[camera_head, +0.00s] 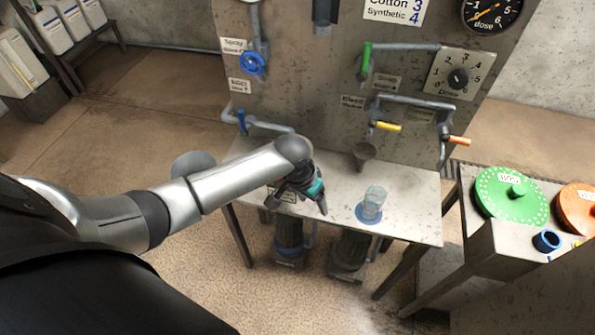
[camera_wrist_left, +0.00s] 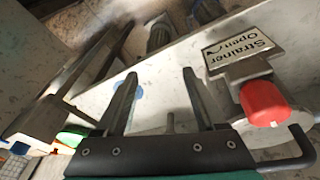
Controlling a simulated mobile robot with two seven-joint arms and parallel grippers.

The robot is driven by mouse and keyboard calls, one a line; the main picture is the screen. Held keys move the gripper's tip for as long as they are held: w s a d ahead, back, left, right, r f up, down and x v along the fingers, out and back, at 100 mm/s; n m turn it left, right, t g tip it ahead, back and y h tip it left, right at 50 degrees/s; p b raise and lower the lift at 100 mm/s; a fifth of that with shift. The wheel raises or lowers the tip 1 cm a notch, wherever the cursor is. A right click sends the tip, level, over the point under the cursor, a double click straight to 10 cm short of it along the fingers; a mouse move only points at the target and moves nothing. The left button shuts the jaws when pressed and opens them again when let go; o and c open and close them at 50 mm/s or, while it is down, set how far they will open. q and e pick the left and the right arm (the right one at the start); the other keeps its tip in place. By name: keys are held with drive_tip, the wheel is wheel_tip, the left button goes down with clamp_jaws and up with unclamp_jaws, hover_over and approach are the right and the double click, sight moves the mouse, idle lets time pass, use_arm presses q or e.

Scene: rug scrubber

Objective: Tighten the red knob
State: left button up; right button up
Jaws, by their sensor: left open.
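The red knob (camera_wrist_left: 264,102) shows in the left wrist view at the right, on a grey fitting beside a plate labelled "Strainer Open" (camera_wrist_left: 240,50). I cannot make out the knob in the head view, where my arm and gripper cover that area. My left gripper (camera_head: 298,204) is over the left part of the metal table, pointing down. In the left wrist view its two fingers (camera_wrist_left: 158,76) are spread with nothing held between them. The knob lies to the right of the right finger, outside the jaws. My right gripper is not in view.
The wall panel (camera_head: 310,80) behind carries pipes, a blue valve wheel (camera_head: 253,64) and coloured levers. A green lid (camera_head: 510,195) is at the right.

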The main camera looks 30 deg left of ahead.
use_arm(q)
drive_tip(key=w+a+r+g+y, duration=0.1)
drive_tip(key=a+r, duration=0.2)
drive_tip(key=r, duration=0.3)
drive_tip(key=w+a+r+n+g+p, duration=0.1)
drive_tip(key=a+r, duration=0.2)
drive_tip(key=r, duration=0.3)
drive_tip(key=w+a+r+y, duration=0.1)
drive_tip(key=a+r, duration=0.3)
drive_tip(key=r, duration=0.3)
drive_tip(key=f+b, duration=0.1)
drive_tip(key=f, duration=0.9)
drive_tip(key=f+b, duration=0.1)
drive_tip(key=f, duration=0.4)
drive_tip(key=shift+s+d+b, duration=0.2)
drive_tip(key=shift+s+b, duration=0.05)
drive_tip(key=shift+b, duration=0.05)
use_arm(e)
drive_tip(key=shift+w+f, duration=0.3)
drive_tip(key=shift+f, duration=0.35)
use_arm(q)
drive_tip(key=shift+c, duration=0.4)
clamp_jaws()
